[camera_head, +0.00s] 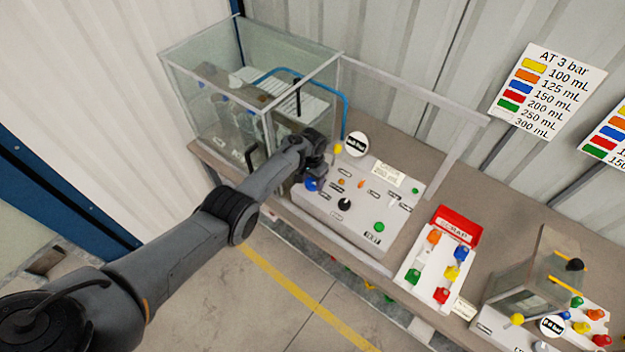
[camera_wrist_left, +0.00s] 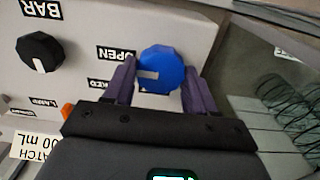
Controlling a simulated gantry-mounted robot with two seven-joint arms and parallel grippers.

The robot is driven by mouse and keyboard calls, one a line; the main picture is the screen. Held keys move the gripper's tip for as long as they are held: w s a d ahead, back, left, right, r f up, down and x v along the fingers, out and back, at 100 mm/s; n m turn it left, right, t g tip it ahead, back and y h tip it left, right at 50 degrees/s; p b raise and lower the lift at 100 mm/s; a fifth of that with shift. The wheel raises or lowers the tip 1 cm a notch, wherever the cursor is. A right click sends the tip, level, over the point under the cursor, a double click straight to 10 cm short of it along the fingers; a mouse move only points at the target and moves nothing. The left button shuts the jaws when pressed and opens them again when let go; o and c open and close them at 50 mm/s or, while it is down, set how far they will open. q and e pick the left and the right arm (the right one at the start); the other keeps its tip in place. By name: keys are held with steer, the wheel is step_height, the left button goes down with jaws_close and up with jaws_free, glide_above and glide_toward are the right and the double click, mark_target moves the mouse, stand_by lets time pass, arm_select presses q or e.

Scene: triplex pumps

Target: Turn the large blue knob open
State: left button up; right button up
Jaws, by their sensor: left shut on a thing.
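The large blue knob (camera_wrist_left: 161,70) is a faceted knob with a white pointer mark on the white control panel (camera_wrist_left: 90,20). In the left wrist view the mark points left, between the "OPEN" label (camera_wrist_left: 117,53) and a lower, partly hidden label. My left gripper (camera_wrist_left: 155,85) has its two purple fingers on either side of the knob and is shut on it. In the head view the gripper (camera_head: 314,178) is at the left end of the panel, with a bit of the blue knob (camera_head: 311,184) showing beside it. My right gripper is not in view.
A black knob (camera_wrist_left: 40,52) sits on the same panel under a "BAR" label. A glass case (camera_head: 215,110) stands close behind my left arm. A "SCRAP" panel (camera_head: 437,258) with coloured knobs and a second machine (camera_head: 535,275) stand to the right.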

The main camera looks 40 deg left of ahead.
mark_target(312, 182)
arm_select(q)
steer(key=o, duration=1)
steer(key=shift+o, duration=0.2)
steer(key=shift+r, duration=0.1)
steer(key=shift+r+p, duration=0.4)
steer(key=shift+r, duration=0.15)
step_height(312, 182, up, 10)
steer(key=p, duration=0.2)
steer(key=shift+f, duration=0.2)
steer(key=shift+s+f, duration=0.1)
